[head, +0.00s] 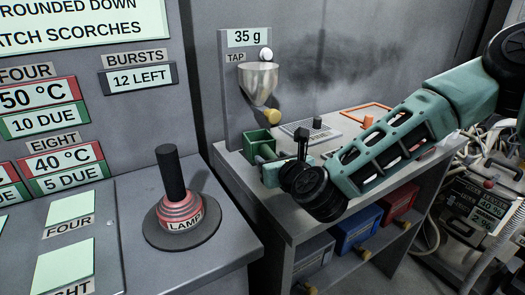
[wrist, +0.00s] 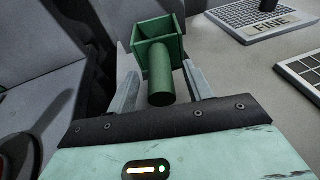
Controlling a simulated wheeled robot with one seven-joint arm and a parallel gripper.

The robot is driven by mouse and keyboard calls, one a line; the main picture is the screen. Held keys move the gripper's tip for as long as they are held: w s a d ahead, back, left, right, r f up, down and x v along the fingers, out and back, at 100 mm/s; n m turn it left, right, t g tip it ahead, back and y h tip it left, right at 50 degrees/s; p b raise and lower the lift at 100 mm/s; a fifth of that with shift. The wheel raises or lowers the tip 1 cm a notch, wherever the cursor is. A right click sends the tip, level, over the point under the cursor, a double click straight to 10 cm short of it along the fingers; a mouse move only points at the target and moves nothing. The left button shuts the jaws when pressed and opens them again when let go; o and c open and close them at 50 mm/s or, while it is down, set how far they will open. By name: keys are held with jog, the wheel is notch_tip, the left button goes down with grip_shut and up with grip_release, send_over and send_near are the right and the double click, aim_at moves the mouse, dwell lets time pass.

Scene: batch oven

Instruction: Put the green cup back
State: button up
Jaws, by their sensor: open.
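The green cup (head: 257,141) is a square open box with a round handle. In the head view it is on the left part of the grey bench top, below the tap funnel (head: 258,82). In the wrist view the cup (wrist: 158,50) stands ahead, with its handle (wrist: 161,85) pointing back toward me. My gripper (wrist: 160,90) is open, with one finger on each side of the handle. In the head view my gripper (head: 283,160) is beside the cup, and my arm hides part of the bench. I cannot tell whether the fingers touch the handle.
A grid plate marked FINE (wrist: 262,20) lies to the right on the bench. An orange-rimmed square (head: 366,113) is behind it. Blue (head: 358,228) and red (head: 400,203) bins sit on the shelf below. A lamp lever (head: 178,210) stands on the left console.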

grip_shut()
jog(key=shift+r, duration=0.1)
jog(key=shift+r, duration=0.1)
jog(key=shift+r+p, duration=1.4)
jog(key=shift+r, duration=0.4)
